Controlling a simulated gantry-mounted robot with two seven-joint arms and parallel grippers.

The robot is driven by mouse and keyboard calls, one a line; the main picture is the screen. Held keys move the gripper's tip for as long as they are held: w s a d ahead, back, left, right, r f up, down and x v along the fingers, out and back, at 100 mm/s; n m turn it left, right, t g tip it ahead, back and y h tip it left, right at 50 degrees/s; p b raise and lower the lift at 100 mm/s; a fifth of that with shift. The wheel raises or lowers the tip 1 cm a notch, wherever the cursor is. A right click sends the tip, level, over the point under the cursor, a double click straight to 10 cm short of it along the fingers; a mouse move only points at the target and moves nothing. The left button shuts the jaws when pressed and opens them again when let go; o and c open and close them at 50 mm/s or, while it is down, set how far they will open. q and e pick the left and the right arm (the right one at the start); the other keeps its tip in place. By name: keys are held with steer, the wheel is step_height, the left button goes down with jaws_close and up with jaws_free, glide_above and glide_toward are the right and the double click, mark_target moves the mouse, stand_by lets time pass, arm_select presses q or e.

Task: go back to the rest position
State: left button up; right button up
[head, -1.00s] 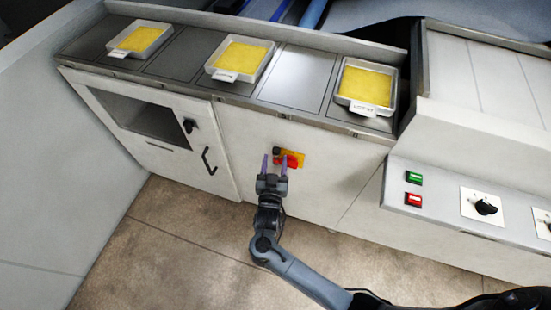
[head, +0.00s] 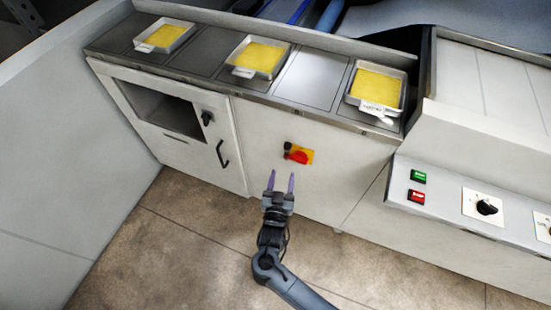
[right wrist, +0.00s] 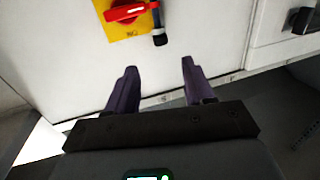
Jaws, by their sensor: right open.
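My right gripper (head: 280,179) is open and empty, in front of the lower part of the white machine front. It also shows in the right wrist view (right wrist: 159,67), with its two purple fingers apart and nothing between them. A red rotary switch (head: 299,157) on a yellow plate (head: 308,153) is on the panel just above and right of the fingertips in the head view. In the right wrist view the red handle (right wrist: 130,11) and a small black part (right wrist: 159,36) beside it are clear of the fingers. My left gripper is not in view.
Several yellow-filled trays (head: 376,84) sit along the grey top. A cabinet door (head: 163,118) with a black handle (head: 222,153) is left of the switch. A green button (head: 418,176), a red button (head: 417,196) and a knob (head: 487,207) are at right. The floor (head: 190,240) is clear.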

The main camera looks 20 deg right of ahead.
steer(key=s+d+f+n+g+y+p, duration=0.1)
steer(key=s+d+f, duration=0.1)
steer(key=s+d, duration=0.3)
steer(key=s+d+f+g+y+p, duration=0.1)
steer(key=s+d+f, duration=0.2)
steer(key=s, duration=0.3)
steer(key=s+a+r+n+g+y, duration=0.3)
steer(key=s+r+n+g+y, duration=0.15)
steer(key=s, duration=0.25)
steer(key=s+a+r+n+g+y, duration=0.25)
steer(key=s+r+g+y, duration=0.2)
steer(key=s, duration=0.35)
step_height(320, 180, up, 38)
steer(key=h+p, duration=0.1)
steer(key=p, duration=3.8)
steer(key=shift+w+n, duration=0.25)
steer(key=shift+n, duration=0.05)
